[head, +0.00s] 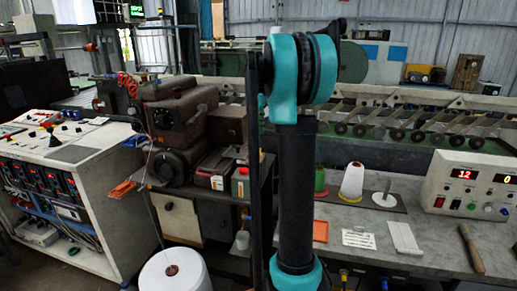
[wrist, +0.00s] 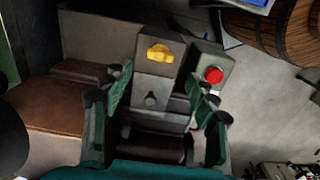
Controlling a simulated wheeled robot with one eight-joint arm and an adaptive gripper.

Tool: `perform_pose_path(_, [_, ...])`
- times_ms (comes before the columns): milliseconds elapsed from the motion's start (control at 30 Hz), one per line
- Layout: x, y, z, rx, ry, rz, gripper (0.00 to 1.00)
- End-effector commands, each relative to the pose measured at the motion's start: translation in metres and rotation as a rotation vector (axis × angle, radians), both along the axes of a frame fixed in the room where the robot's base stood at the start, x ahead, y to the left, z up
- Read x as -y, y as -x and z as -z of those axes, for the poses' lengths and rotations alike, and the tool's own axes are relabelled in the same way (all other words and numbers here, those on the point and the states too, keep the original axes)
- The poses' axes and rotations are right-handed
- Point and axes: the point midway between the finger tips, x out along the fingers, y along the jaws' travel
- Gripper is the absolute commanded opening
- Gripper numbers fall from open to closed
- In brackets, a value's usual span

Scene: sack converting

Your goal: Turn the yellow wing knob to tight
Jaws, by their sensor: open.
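The yellow wing knob (wrist: 160,53) is on the face of a grey box (wrist: 173,72) in the wrist view. Its wings lie roughly across the picture, slightly tilted. My gripper (wrist: 160,73) is open, with one green finger on each side of the box in the picture. The fingertips appear below the knob in the picture and nothing is between them that I can see being held. I cannot tell how far they are from the box. In the head view my arm stands in the middle, and I cannot make out the knob or the gripper.
A red round button (wrist: 213,74) sits on a grey-green box right of the knob. A wooden barrel (wrist: 285,30) is at the upper right. In the head view, a grey bench (head: 440,255) holds thread cones and a display box (head: 470,187). A white console (head: 75,160) stands left.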

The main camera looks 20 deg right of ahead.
Motion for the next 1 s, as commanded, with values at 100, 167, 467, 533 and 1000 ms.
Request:
perform_pose_path(100, [0.000, 0.000, 0.024, 0.000, 0.000, 0.000, 0.59])
perform_pose_path(167, [0.000, 0.000, 0.035, 0.000, 0.000, 0.000, 0.59])
perform_pose_path(467, [0.000, 0.000, 0.073, 0.000, 0.000, 0.000, 0.59])
perform_pose_path(533, [0.000, 0.000, 0.076, 0.000, 0.000, 0.000, 0.59])
perform_pose_path(1000, [0.000, 0.000, 0.078, 0.000, 0.000, 0.001, 0.40])
